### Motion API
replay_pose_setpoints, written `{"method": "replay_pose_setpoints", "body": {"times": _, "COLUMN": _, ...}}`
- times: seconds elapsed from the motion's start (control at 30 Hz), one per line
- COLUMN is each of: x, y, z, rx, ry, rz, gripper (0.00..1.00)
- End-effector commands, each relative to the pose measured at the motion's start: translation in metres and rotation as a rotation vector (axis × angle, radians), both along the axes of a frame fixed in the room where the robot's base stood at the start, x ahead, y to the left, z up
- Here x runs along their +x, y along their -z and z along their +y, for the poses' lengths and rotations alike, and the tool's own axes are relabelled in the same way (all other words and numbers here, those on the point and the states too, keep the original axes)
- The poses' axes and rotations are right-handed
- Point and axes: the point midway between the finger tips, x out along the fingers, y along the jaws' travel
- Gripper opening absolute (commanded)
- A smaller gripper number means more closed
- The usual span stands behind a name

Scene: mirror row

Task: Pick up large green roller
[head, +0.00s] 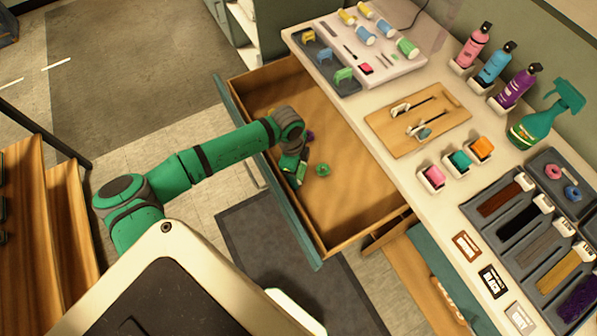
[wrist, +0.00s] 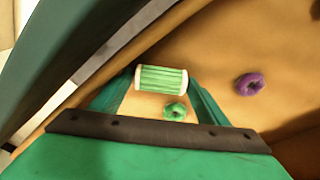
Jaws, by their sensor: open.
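A green ribbed roller with white ends (wrist: 162,79) lies in the open wooden drawer, near its front wall. In the head view the roller (head: 301,173) is partly hidden by my gripper (head: 292,168). My gripper points down into the drawer, open, with one finger on each side of the roller near its ends. I cannot tell whether the fingers touch it. Another green roller with pale ends (head: 407,47) lies on the white tray on the counter.
A small green ring (wrist: 175,111) lies close to the roller, and a purple ring (wrist: 250,84) lies farther right in the drawer (head: 350,205). The drawer's teal front (head: 265,170) rises beside my arm. The counter above holds bottles, clips and several small tubs.

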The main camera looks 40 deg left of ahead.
Motion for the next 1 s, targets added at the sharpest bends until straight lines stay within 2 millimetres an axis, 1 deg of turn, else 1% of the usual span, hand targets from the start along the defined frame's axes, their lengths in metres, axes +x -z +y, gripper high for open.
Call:
{"method": "replay_pose_setpoints", "body": {"times": 0.07, "x": 0.000, "y": 0.003, "z": 0.000, "rx": 0.001, "ry": 0.000, "rz": 0.000, "gripper": 0.69}}
{"method": "replay_pose_setpoints", "body": {"times": 0.2, "x": 0.000, "y": 0.003, "z": 0.000, "rx": 0.001, "ry": 0.001, "rz": -0.001, "gripper": 0.69}}
{"method": "replay_pose_setpoints", "body": {"times": 0.23, "x": 0.000, "y": 0.003, "z": 0.000, "rx": 0.001, "ry": 0.001, "rz": -0.001, "gripper": 0.66}}
{"method": "replay_pose_setpoints", "body": {"times": 0.27, "x": 0.000, "y": 0.003, "z": 0.000, "rx": 0.001, "ry": 0.001, "rz": -0.001, "gripper": 0.59}}
{"method": "replay_pose_setpoints", "body": {"times": 0.3, "x": 0.000, "y": 0.003, "z": 0.000, "rx": 0.001, "ry": 0.001, "rz": -0.001, "gripper": 0.50}}
{"method": "replay_pose_setpoints", "body": {"times": 0.37, "x": 0.000, "y": 0.002, "z": 0.000, "rx": 0.001, "ry": 0.001, "rz": -0.001, "gripper": 0.36}}
{"method": "replay_pose_setpoints", "body": {"times": 0.63, "x": 0.000, "y": 0.001, "z": 0.000, "rx": 0.001, "ry": 0.001, "rz": -0.001, "gripper": 0.36}}
{"method": "replay_pose_setpoints", "body": {"times": 0.73, "x": 0.001, "y": -0.005, "z": 0.000, "rx": 0.001, "ry": 0.001, "rz": -0.002, "gripper": 0.36}}
{"method": "replay_pose_setpoints", "body": {"times": 0.87, "x": 0.001, "y": -0.023, "z": 0.001, "rx": 0.003, "ry": 0.002, "rz": -0.002, "gripper": 0.36}}
{"method": "replay_pose_setpoints", "body": {"times": 1.0, "x": 0.001, "y": -0.051, "z": 0.001, "rx": 0.004, "ry": 0.002, "rz": -0.003, "gripper": 0.36}}
